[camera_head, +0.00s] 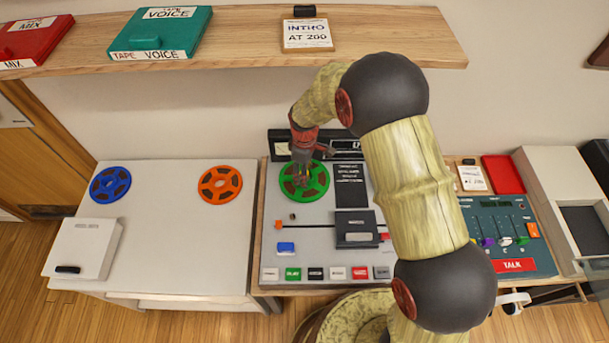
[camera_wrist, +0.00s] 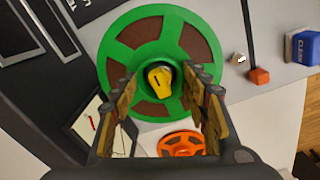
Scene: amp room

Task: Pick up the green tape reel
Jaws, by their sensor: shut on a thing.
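The green tape reel (camera_head: 319,190) lies at the upper left of the tape machine's pale deck. It fills the upper middle of the wrist view (camera_wrist: 172,35), with brown tape showing through its windows. A yellow knob (camera_wrist: 160,82) stands at its centre. My gripper (camera_head: 302,180) points down over the reel from above. In the wrist view its two fingers (camera_wrist: 163,82) stand apart on either side of the hub, closed on the reel. Their tips overlap the reel, and the exact contact is hidden. I cannot tell whether the reel is clear of the deck.
A blue reel (camera_head: 110,184) and an orange reel (camera_head: 220,185) lie on the white table (camera_head: 165,235) to the left. A shelf (camera_head: 390,35) with tape boxes runs above. A mixer (camera_head: 505,235) stands right. A black head block (camera_head: 356,230) sits on the deck.

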